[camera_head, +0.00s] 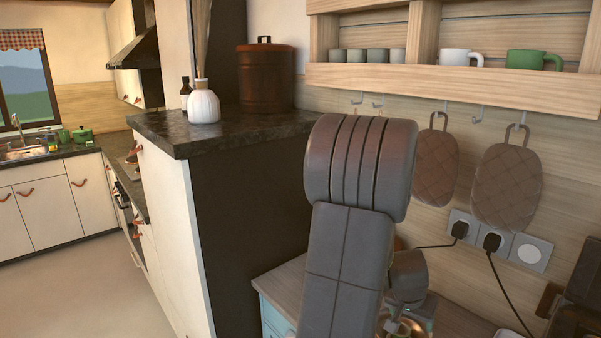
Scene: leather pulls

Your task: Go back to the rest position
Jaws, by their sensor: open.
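My grey arm rises in the middle of the camera_head view, in front of the wooden counter. Its thick rounded joint is at the top, and a smaller dark link shows low on its right side. The jaws of my gripper cannot be made out; they are hidden behind the arm or below the picture. I see nothing held.
A dark-topped cabinet (192,138) stands close on the left with a white vase (203,107) and brown canister (266,78). A wooden shelf (450,80) and hanging pot holders (506,187) are on the right wall. Open floor (75,290) lies left.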

